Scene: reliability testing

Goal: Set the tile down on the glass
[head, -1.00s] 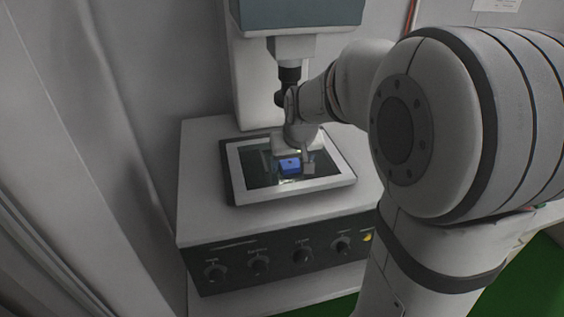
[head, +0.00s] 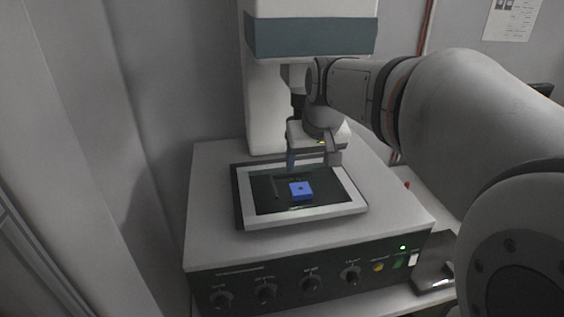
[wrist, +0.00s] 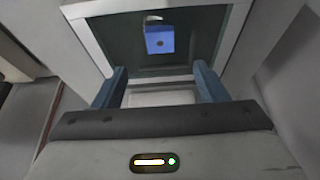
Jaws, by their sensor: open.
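The blue tile (head: 301,190) with a small dark hole lies flat on the dark glass (head: 265,192) inside the pale frame of the machine's stage. It also shows in the wrist view (wrist: 160,41), beyond my fingertips. My gripper (head: 313,162) is open and empty. It is above the back part of the stage, apart from the tile. In the wrist view the two blue-grey fingers (wrist: 160,85) stand wide apart with nothing between them.
The machine's column and teal-banded head (head: 312,35) rise behind the stage, with a dark lens part close to my gripper. The front panel (head: 310,278) has several knobs and a lit green light. A grey wall stands at the left.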

